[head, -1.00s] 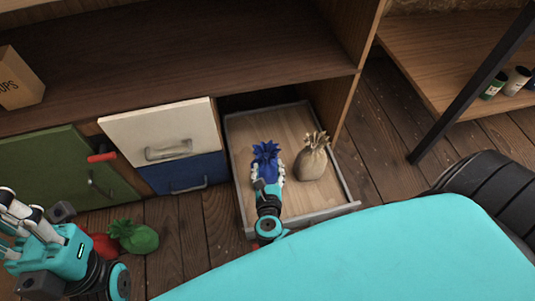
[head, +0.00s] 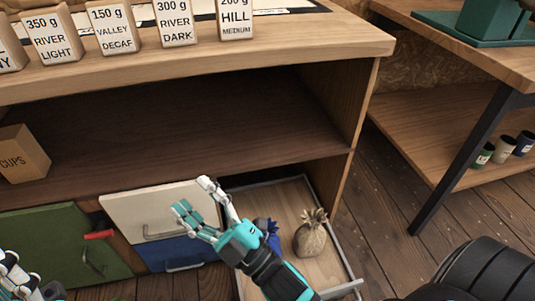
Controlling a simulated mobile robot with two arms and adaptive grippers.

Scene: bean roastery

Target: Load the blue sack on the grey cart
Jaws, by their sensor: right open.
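The blue sack (head: 272,236) is in the open drawer (head: 330,250) under the shelf, mostly hidden behind my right gripper. My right gripper (head: 192,196) is open and empty, in front of the white drawer front and left of the blue sack. Its fingers point up and to the left, apart from the sack in the picture. My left gripper (head: 14,272) shows only in part at the bottom left corner; its jaw state is unclear. The grey cart is not in view.
A tan sack (head: 310,236) stands in the same drawer, right of the blue one. A white drawer (head: 160,207) and a green door (head: 45,245) are beside it. Labelled boxes (head: 115,30) stand on the counter. A table with cans (head: 503,150) is at the right.

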